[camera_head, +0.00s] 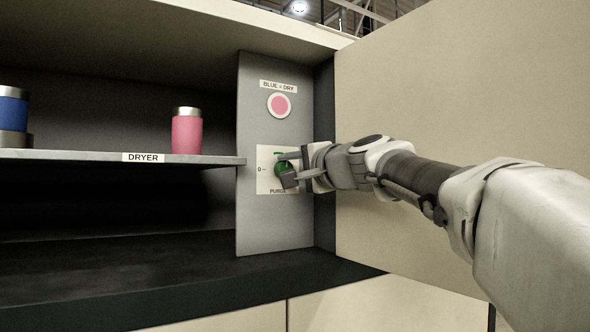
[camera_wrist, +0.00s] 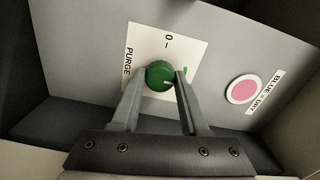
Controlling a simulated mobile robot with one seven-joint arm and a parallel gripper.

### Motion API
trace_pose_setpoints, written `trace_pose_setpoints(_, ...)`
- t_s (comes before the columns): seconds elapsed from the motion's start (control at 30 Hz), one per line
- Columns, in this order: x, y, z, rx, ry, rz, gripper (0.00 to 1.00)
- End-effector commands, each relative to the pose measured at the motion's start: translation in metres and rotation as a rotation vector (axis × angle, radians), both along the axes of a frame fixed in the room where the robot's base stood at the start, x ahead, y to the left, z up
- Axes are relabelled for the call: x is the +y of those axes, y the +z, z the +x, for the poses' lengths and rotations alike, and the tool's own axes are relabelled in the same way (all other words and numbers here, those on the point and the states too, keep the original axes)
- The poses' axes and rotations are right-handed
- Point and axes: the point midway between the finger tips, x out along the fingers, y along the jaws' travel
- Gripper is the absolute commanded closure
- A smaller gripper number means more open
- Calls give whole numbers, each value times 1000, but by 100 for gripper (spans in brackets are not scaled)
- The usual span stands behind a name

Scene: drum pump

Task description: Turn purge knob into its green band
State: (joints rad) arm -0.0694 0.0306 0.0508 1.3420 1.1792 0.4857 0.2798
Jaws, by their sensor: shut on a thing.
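The purge knob (camera_wrist: 158,76) is round and green with a pale pointer line, on a white plate (camera_wrist: 188,42) marked "0" and "PURGE". In the wrist view the pointer line faces right, toward a short green mark (camera_wrist: 186,74) partly hidden by a finger. My gripper (camera_wrist: 160,82) has one finger on each side of the knob and is shut on it. In the head view my gripper (camera_head: 288,173) covers much of the knob (camera_head: 281,168); part of the green band (camera_head: 281,153) shows above it.
A pink indicator (camera_head: 279,105) labelled "BLUE = DRY" sits above the knob plate on the grey panel (camera_head: 256,222). A shelf (camera_head: 215,160) labelled "DRYER" holds a pink canister (camera_head: 187,132) and a blue canister (camera_head: 13,110). A large beige panel (camera_head: 440,90) stands right of the recess, behind my arm.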

Motion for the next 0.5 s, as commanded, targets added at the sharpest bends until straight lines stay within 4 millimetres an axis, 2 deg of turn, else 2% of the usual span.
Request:
trace_pose_setpoints(0.27, 0, -1, 0, 1, 1, -1, 100)
trace_pose_setpoints(0.3, 0, -1, 0, 1, 1, -2, 48)
trace_pose_setpoints(0.43, 0, -1, 0, 0, 0, -1, 26)
trace_pose_setpoints(0.5, 0, -1, 0, 0, 0, -1, 26)
